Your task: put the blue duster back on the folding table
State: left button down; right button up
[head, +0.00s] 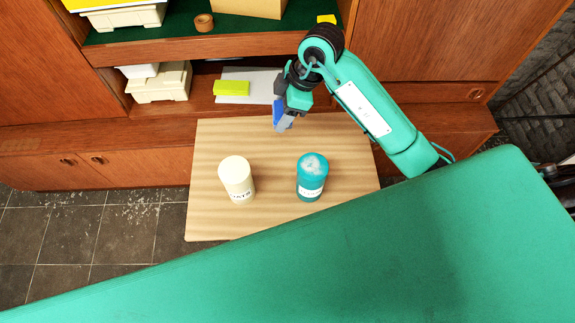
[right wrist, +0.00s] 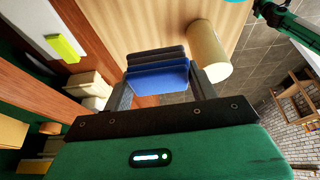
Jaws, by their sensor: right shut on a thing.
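The blue duster (head: 278,112) is in my right gripper (head: 285,118), over the far edge of the folding table (head: 270,145). The table has a light striped wood top. In the right wrist view the duster (right wrist: 158,77) has a blue face and a dark grey layered back. The fingers of my right gripper (right wrist: 162,86) are shut on its two ends. It seems to be held above the tabletop (right wrist: 130,22); the exact gap cannot be told. My left gripper is not in view.
A cream canister (head: 237,178) and a teal canister (head: 311,178) stand on the table, with bare wood between and behind them. The wooden wall unit (head: 60,135) rises behind. Its shelf holds a yellow-green block (head: 231,88) and cream bins (head: 158,86).

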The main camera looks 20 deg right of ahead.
send_over(279, 160)
jog(key=d, duration=0.1)
jog(key=f, duration=1.4)
jog(key=shift+s+d+p, duration=0.15)
jog(key=shift+s+p, duration=0.05)
jog(key=shift+p, duration=0.2)
notch_tip(279, 160, down, 4)
jog(key=shift+f, duration=0.25)
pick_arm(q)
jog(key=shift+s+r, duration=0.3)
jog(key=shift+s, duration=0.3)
pick_arm(e)
jog(key=shift+f, duration=0.45)
jog(key=shift+f, duration=0.1)
jog(key=o, duration=0.9)
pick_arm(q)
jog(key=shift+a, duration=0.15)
